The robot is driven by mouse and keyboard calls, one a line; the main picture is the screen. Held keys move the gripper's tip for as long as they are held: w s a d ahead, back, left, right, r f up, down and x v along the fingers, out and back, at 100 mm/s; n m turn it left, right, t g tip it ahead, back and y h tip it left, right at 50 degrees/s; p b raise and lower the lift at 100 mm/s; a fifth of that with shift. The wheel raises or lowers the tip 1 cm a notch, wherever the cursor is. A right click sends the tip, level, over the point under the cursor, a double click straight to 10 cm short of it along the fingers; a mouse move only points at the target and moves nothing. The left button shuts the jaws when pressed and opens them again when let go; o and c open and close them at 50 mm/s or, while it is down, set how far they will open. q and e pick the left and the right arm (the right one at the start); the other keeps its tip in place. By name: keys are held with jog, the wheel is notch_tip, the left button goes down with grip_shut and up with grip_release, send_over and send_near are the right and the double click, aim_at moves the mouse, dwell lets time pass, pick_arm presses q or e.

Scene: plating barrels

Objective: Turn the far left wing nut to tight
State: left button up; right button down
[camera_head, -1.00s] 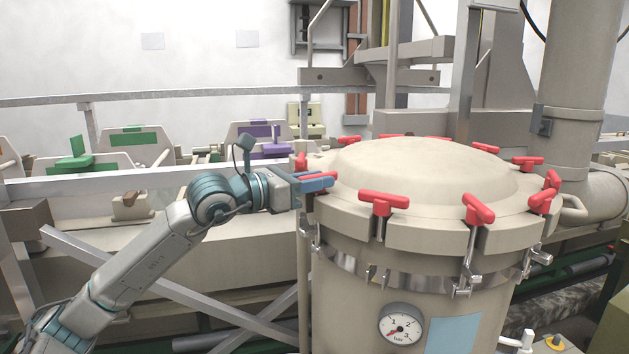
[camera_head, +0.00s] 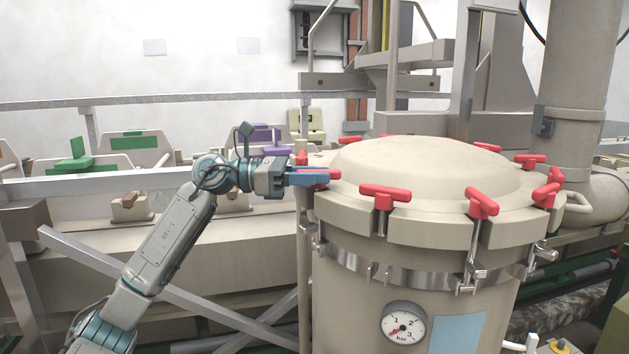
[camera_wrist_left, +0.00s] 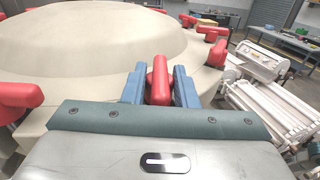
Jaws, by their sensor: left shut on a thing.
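A round beige vessel lid (camera_head: 425,170) carries several red wing nuts around its rim. My left gripper (camera_head: 318,178) is at the lid's left side, its blue fingers shut on a red wing nut there; the wing nut (camera_wrist_left: 159,78) stands between both fingers in the left wrist view. In the head view the fingers hide most of this wing nut, and only a bit of red (camera_head: 334,174) shows. Another red wing nut (camera_head: 302,158) stands just behind it. My right gripper is not in view.
A red wing nut (camera_head: 385,196) is at the front left of the rim and another (camera_head: 481,204) at the front right. A pressure gauge (camera_head: 404,324) is on the vessel's front. A grey rail (camera_head: 120,183) runs behind my left arm.

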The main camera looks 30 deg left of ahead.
pick_arm(q)
jog(key=m+g+h, duration=0.1)
jog(key=g, duration=0.1)
jog(key=m+g+h, duration=0.1)
jog(key=m+g, duration=0.2)
jog(key=g, duration=0.1)
jog(key=shift+w+r+m+g+h, duration=0.15)
jog(key=shift+w+m+g+h, duration=0.15)
jog(key=shift+h, duration=0.1)
jog(key=shift+m+g, duration=2)
jog(key=shift+g, duration=1.3)
jog(key=o, duration=1)
